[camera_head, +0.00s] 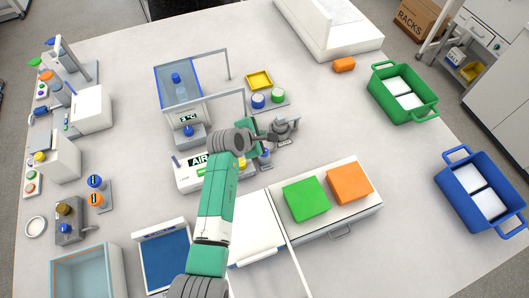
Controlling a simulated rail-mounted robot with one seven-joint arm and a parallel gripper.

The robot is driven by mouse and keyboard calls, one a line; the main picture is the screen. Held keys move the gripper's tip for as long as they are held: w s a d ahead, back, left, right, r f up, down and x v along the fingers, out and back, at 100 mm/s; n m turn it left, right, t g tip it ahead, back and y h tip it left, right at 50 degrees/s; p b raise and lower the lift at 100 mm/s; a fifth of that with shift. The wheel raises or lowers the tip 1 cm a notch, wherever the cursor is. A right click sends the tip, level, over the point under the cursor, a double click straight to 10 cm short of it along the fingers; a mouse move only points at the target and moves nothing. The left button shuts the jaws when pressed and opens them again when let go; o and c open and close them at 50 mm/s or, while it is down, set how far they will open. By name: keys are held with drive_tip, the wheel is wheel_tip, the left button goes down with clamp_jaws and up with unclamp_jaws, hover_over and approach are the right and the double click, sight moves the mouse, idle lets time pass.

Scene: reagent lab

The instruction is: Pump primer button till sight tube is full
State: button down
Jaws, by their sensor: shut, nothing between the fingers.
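A white box with a display reading "AIR" (198,162) stands on the table just left of my wrist. It looks like the primer unit. A thin upright piece at its left end may be the sight tube, but its fill level is too small to tell. A yellow part (243,163) and a blue part (265,155) show at its right end, partly behind my arm. I cannot tell which part is the primer button. My gripper (271,137) is shut and empty, above the right end of this unit. Its fingertips are small and partly hidden, so contact cannot be told.
A grey fixture (285,127) stands close right of my gripper. Behind are a glass-walled bath (178,82) and a yellow tray (259,80). Green (306,198) and orange (349,183) blocks lie on a white drawer unit in front. The table at right, before the green crate (374,91), is clear.

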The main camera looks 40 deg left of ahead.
wheel_tip(320, 180, down, 6)
drive_tip(key=b, duration=0.5)
drive_tip(key=shift+f, duration=0.2)
drive_tip(key=shift+f+b, duration=0.4)
drive_tip(key=shift+f, duration=0.05)
idle(1.1)
drive_tip(key=shift+f, duration=0.4)
drive_tip(key=shift+f+b, duration=0.7)
drive_tip(key=shift+f, duration=0.2)
idle(0.7)
drive_tip(key=shift+r, duration=0.15)
drive_tip(key=shift+r+p, duration=1.15)
drive_tip(key=shift+p, duration=0.15)
